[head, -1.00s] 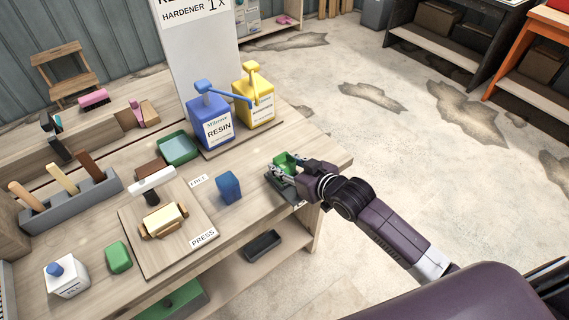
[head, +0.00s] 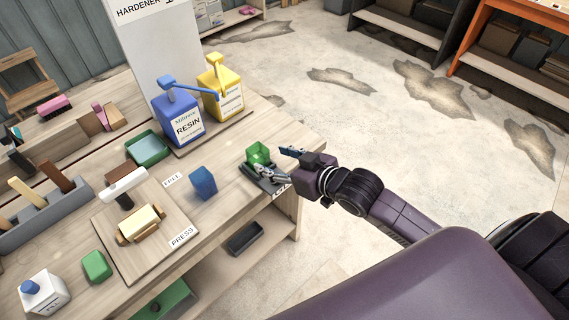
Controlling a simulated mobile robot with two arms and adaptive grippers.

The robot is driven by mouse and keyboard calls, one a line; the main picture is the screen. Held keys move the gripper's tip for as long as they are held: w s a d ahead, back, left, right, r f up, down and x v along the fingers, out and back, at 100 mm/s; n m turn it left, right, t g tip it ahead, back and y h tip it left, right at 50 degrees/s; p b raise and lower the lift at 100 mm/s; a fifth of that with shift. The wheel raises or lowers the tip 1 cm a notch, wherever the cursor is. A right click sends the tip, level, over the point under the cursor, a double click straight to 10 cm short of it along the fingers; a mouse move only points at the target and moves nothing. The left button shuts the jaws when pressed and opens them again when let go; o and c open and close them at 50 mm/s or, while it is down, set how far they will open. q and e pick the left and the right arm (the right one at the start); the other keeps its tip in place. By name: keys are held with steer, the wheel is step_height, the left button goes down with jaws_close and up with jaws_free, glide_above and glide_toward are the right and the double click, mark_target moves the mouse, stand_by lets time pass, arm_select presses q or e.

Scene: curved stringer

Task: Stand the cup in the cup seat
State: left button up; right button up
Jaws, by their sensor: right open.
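A small green cup (head: 258,152) stands upright near the right end of the workbench, at the back of a dark seat (head: 251,172) with a white label at its front. The fingers partly cover the seat, so I cannot tell whether the cup is fully down in it. My right gripper (head: 280,162) comes in from the right with its fingers spread wide, one over the seat and one behind it. It is just right of the cup and seems empty. My left gripper is not in view.
A blue block (head: 203,182) stands left of the seat. Behind are the blue resin pump bottle (head: 178,118) and the yellow pump bottle (head: 221,90). A green tray (head: 148,147) and a press board (head: 108,229) lie further left. The bench's right edge is close to my gripper.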

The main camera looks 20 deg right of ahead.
steer(key=shift+v, duration=2.1)
steer(key=s+f+m+g+h, duration=0.15)
steer(key=s+f+g, duration=0.25)
steer(key=s+f, duration=0.5)
steer(key=s+f+m+g+h, duration=0.1)
steer(key=s+f+g+h, duration=0.3)
steer(key=s, duration=0.9)
step_height(320, 180, down, 25)
steer(key=g+y, duration=0.1)
steer(key=g, duration=0.1)
steer(key=s+d+f+g, duration=0.1)
steer(key=s+d+f, duration=0.1)
steer(key=s+f, duration=1.5)
steer(key=shift+s+d+f+n, duration=0.25)
steer(key=shift+s+n, duration=0.2)
steer(key=shift+s, duration=0.25)
